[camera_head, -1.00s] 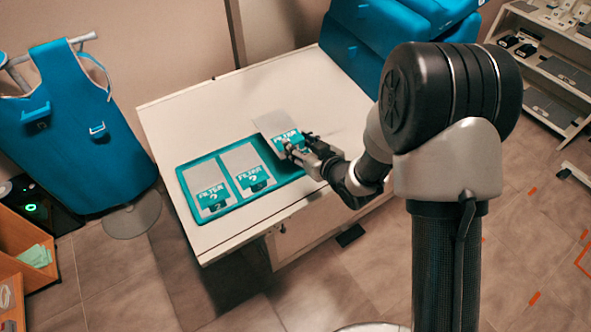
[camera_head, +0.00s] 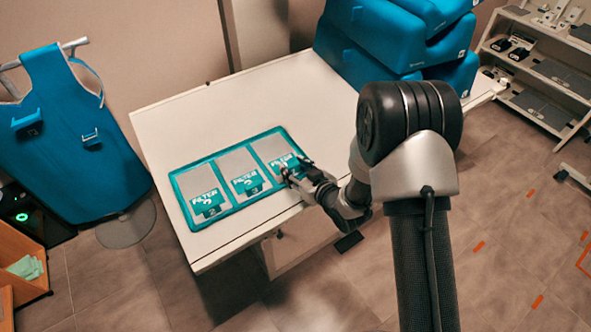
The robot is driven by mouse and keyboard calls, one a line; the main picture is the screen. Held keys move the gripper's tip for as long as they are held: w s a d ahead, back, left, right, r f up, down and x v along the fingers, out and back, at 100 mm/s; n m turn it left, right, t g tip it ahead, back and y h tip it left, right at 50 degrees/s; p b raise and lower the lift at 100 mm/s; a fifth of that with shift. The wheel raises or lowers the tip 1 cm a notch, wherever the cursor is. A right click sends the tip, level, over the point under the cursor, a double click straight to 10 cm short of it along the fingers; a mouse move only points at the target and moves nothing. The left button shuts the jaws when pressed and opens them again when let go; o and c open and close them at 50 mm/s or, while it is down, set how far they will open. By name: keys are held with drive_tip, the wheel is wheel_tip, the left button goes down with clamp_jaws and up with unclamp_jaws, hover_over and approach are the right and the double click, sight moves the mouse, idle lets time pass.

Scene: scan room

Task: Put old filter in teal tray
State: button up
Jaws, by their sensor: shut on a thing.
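The teal tray (camera_head: 238,146) lies on the white table near its front edge and has three compartments. A grey filter with a teal label (camera_head: 203,193) lies in the left compartment, and a like filter (camera_head: 241,172) lies in the middle one. A third grey filter (camera_head: 273,150) is at the right compartment, lined up with it. My gripper (camera_head: 290,175) is shut on this filter's teal label end, at the front edge of the tray. The fingers hide part of the label. I cannot tell whether this filter rests fully on the tray floor.
The white table (camera_head: 185,117) is clear behind the tray. Teal cushions (camera_head: 375,55) are stacked at its back right. A teal apron (camera_head: 75,120) hangs on a stand at left. Shelves (camera_head: 545,85) stand at far right.

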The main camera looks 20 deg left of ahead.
drive_tip(key=o, duration=1.1)
drive_tip(key=shift+f, duration=0.1)
drive_tip(key=shift+r, duration=0.2)
drive_tip(key=p+v, duration=0.2)
drive_tip(key=v, duration=1)
drive_tip(key=w+d+r+m+h, duration=0.2)
drive_tip(key=w+d+r+h, duration=0.25)
drive_tip(key=d+r, duration=0.4)
drive_tip(key=s+d+r+m+h, duration=0.3)
drive_tip(key=s+d+r+h, duration=0.2)
drive_tip(key=d+r, duration=0.35)
drive_tip(key=s+d+r+m+g, duration=0.1)
drive_tip(key=s+r, duration=0.1)
drive_tip(key=s, duration=0.5)
drive_tip(key=s+d+r+m+g, duration=0.2)
drive_tip(key=s, duration=0.5)
drive_tip(key=s+d+r+m+g, duration=0.1)
drive_tip(key=s+r, duration=0.1)
drive_tip(key=s, duration=0.5)
drive_tip(key=shift+s+d+r+m+g+h, duration=0.15)
drive_tip(key=shift+s+d+m+g+h, duration=0.15)
drive_tip(key=shift+s+h, duration=0.1)
